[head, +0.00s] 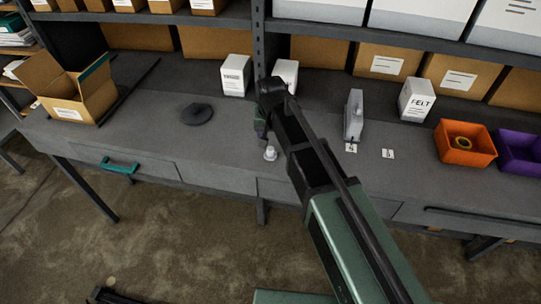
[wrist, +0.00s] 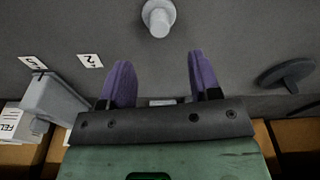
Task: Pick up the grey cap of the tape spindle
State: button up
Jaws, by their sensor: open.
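A small light grey piece with a round flange and an upright stub, seemingly the grey cap (head: 270,153), stands on the bench near its front edge. In the wrist view the cap (wrist: 158,18) is at the top middle, beyond my fingertips and roughly in line with the gap between them. A dark grey disc with a short post, perhaps the tape spindle (head: 197,114), lies to the left on the bench; it also shows at the wrist view's right edge (wrist: 287,75). My gripper (wrist: 161,77) is open, its purple fingers apart with nothing between them. In the head view it is partly hidden by my arm.
A grey tape-dispenser-like block (head: 354,115) stands right of my arm, with number cards (head: 351,148) in front. White boxes (head: 236,75) line the back below the shelves. An open carton (head: 66,88) is left; orange (head: 466,143) and purple (head: 520,150) bins are right.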

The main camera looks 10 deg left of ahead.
aim_at(271, 149)
jog(key=f+b, duration=0.2)
jog(key=f, duration=0.1)
jog(key=f+b, duration=0.5)
jog(key=f, duration=0.1)
jog(key=shift+w, duration=0.35)
jog(key=shift+r, duration=0.2)
jog(key=c, duration=1)
